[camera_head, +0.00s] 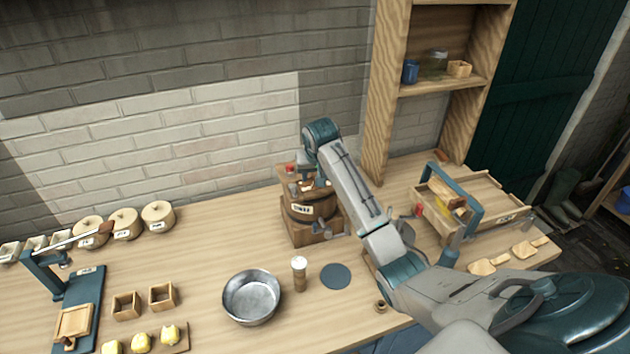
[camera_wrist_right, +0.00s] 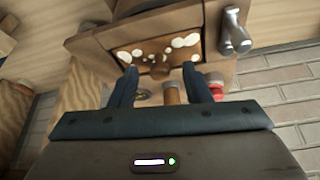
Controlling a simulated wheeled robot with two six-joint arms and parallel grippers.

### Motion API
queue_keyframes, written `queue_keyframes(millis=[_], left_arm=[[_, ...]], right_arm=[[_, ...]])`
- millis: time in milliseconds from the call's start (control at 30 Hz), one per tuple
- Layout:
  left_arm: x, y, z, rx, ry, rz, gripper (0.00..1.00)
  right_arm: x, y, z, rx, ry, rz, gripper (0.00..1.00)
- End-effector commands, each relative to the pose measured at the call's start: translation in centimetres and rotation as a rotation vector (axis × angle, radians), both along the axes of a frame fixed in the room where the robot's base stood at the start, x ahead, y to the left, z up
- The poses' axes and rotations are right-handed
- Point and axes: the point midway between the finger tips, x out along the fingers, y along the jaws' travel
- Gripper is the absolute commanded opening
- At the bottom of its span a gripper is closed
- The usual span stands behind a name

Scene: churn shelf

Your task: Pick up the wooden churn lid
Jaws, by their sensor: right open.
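The wooden churn (camera_head: 311,209) is a dark barrel on a wooden stand near the wall, with a metal crank low on its right side. In the right wrist view, the churn (camera_wrist_right: 200,20) shows a brown face with pale blobs, and a metal crank fitting beside it. My right gripper (camera_wrist_right: 160,82) is open over the churn area, its two dark fingers apart. A small wooden knob (camera_wrist_right: 172,93) shows between the fingers, not gripped; I cannot tell whether it belongs to the lid. In the head view the right gripper (camera_head: 312,184) is partly hidden behind its wrist. My left gripper is out of view.
A metal bowl (camera_head: 251,297), a shaker (camera_head: 299,273) and a dark round mat (camera_head: 335,276) lie in front of the churn. A wooden crate (camera_head: 492,213) stands right. Lidded pots (camera_head: 124,223) stand left. An open shelf (camera_head: 441,88) rises behind my right arm.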

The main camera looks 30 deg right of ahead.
Motion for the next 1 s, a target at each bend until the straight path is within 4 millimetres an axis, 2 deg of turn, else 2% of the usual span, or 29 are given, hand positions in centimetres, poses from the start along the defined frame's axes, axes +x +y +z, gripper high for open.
queue_keyframes(millis=[167,300,367,400,733,867,1000], left_arm=[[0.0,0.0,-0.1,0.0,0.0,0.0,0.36],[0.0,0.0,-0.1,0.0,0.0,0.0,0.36],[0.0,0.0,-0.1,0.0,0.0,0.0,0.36],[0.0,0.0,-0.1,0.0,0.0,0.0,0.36],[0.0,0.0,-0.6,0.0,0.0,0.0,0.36],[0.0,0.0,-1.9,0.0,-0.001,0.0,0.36],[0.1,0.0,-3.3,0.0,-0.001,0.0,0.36]], right_arm=[[0.0,0.0,0.0,0.0,0.0,0.0,0.42],[0.0,0.0,0.0,0.0,0.0,0.0,0.14],[0.0,0.0,0.0,0.0,0.0,0.0,0.03],[0.0,0.0,0.0,0.0,0.0,0.0,0.0],[0.1,0.0,0.6,0.0,-0.003,0.0,0.0],[0.1,0.0,2.5,-0.001,-0.006,0.001,0.0],[0.1,0.0,5.5,0.0,-0.007,0.001,0.0]])
